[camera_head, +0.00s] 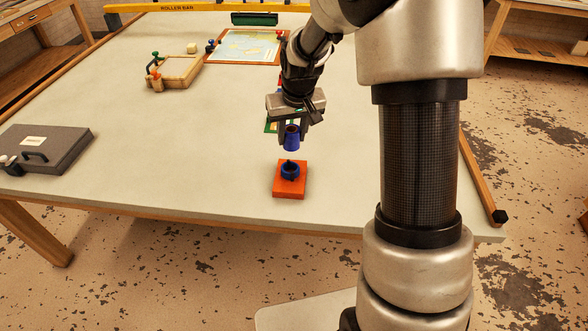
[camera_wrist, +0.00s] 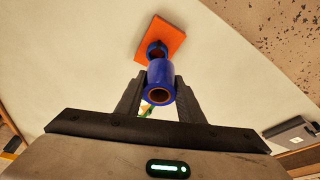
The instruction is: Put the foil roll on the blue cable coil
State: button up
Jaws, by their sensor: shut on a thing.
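My gripper (camera_head: 291,138) is shut on a blue foil roll (camera_head: 292,141) with a brown core and holds it above the table, apart from the coil. In the wrist view the foil roll (camera_wrist: 160,80) sits between the two dark fingers (camera_wrist: 158,98), its open end facing the camera. The blue cable coil (camera_head: 290,171) lies on an orange square block (camera_head: 283,191) nearer the table's front edge. In the wrist view the coil (camera_wrist: 156,48) shows just beyond the roll and is partly hidden by it, on the orange block (camera_wrist: 173,38).
A dark case (camera_head: 55,150) lies at the table's left. A wooden tray (camera_head: 176,72) with small figures and a framed map (camera_head: 243,47) are farther back. A green item (camera_head: 270,126) lies behind my gripper, partly hidden. The table (camera_head: 180,150) is clear around the orange block.

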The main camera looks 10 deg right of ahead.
jog(key=w+f, duration=0.3)
jog(key=w, duration=0.2)
send_over(289, 163)
jog(key=s, duration=0.1)
notch_tip(289, 163, down, 5)
jog(key=shift+s+b, duration=0.15)
jog(key=shift+b, duration=0.2)
jog(key=shift+f, duration=2.1)
jog(key=shift+f, duration=0.25)
jog(key=o, duration=1.1)
